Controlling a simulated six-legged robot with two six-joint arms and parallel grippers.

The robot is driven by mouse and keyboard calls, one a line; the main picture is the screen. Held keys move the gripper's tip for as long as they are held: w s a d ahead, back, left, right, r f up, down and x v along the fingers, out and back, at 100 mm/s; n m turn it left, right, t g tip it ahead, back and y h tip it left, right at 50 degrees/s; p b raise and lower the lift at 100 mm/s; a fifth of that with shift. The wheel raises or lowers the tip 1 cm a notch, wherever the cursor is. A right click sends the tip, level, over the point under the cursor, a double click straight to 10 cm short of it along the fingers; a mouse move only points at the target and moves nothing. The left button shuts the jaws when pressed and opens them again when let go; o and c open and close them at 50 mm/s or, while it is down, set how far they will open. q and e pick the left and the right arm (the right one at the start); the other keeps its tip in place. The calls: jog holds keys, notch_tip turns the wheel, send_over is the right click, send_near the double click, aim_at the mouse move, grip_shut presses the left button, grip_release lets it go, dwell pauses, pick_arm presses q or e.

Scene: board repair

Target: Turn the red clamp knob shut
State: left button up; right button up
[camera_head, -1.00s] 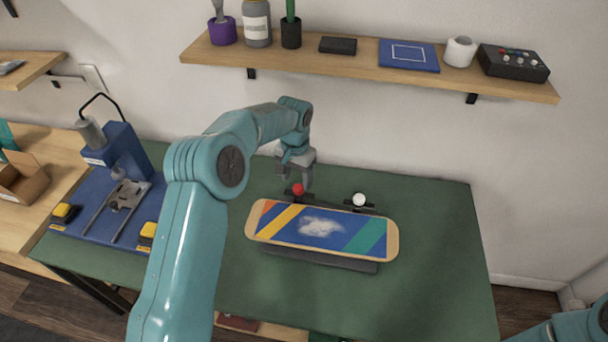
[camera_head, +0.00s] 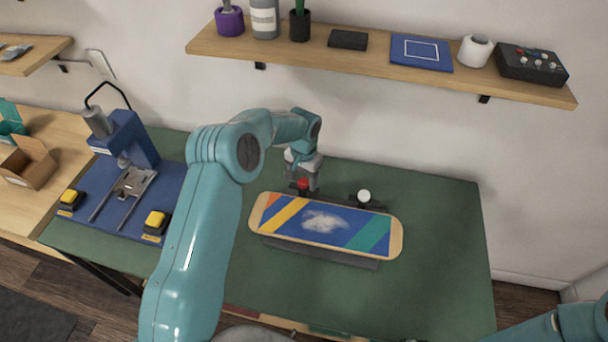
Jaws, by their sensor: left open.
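The red clamp knob (camera_head: 303,184) stands at the back edge of the skateboard deck (camera_head: 345,226), left of the white knob (camera_head: 364,196). The deck lies on a dark fixture (camera_head: 330,256) on the green table. My left gripper (camera_head: 304,186) points down at the red knob, with its open fingers around or just beside it; I cannot tell whether they touch it. The fingers partly hide the knob. My right arm shows at the lower right corner, but its gripper is out of view.
A blue press (camera_head: 128,140) with yellow buttons stands on the left of the green table (camera_head: 440,270). A wooden shelf (camera_head: 390,68) with bottles and a control box (camera_head: 531,65) hangs on the wall behind. The table's right side is clear.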

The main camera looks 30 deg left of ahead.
pick_arm(q)
jog(key=shift+w+a+f, duration=0.1)
jog(key=shift+w+f, duration=0.1)
jog(key=shift+f, duration=0.05)
jog(key=shift+s+r, duration=0.15)
jog(key=c, duration=1)
jog(key=shift+c, duration=0.2)
